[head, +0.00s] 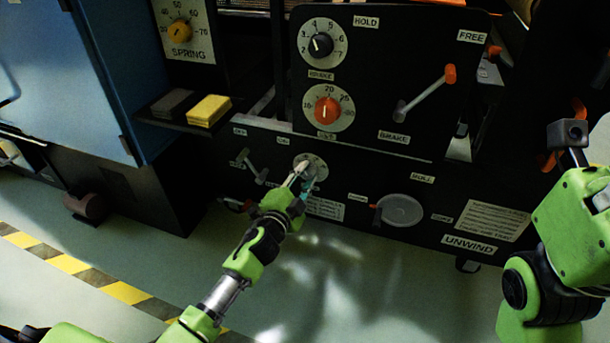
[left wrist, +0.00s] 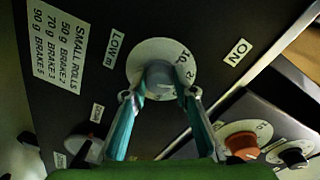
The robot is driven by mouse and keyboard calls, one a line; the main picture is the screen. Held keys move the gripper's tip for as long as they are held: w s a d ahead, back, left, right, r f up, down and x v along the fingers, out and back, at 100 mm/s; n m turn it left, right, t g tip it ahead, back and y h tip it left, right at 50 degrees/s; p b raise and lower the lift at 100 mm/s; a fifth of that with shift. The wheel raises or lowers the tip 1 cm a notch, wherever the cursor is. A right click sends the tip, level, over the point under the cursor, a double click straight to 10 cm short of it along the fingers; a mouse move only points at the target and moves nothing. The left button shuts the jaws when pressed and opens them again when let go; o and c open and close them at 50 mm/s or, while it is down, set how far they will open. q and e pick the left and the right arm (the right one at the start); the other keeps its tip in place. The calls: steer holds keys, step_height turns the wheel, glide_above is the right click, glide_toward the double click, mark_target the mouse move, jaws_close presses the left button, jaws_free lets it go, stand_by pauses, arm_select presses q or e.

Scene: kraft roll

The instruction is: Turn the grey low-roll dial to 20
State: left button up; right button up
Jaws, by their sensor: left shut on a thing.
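The grey low-roll dial has a round pale scale plate (head: 317,161) low on the dark machine front in the head view. My left gripper (head: 303,174) is shut on the knob. Its two fingers are on either side of it in the left wrist view (left wrist: 160,97). The fingers hide part of the scale, and I cannot read the number the knob points to. My right arm is at the right edge of the head view, but no right fingers show.
Above are an orange dial (head: 327,109), a black brake dial (head: 320,45) and a brake lever (head: 425,94). A yellow block (head: 209,110) lies on a ledge to the left. A grey disc (head: 401,210) is right of the gripper. The floor in front is clear.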

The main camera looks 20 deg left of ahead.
arm_select(q)
steer(key=shift+d, duration=0.1)
steer(key=o, duration=1.1)
steer(key=s, duration=0.8)
steer(key=s+a, duration=0.1)
steer(key=s, duration=0.3)
steer(key=shift+r, duration=0.3)
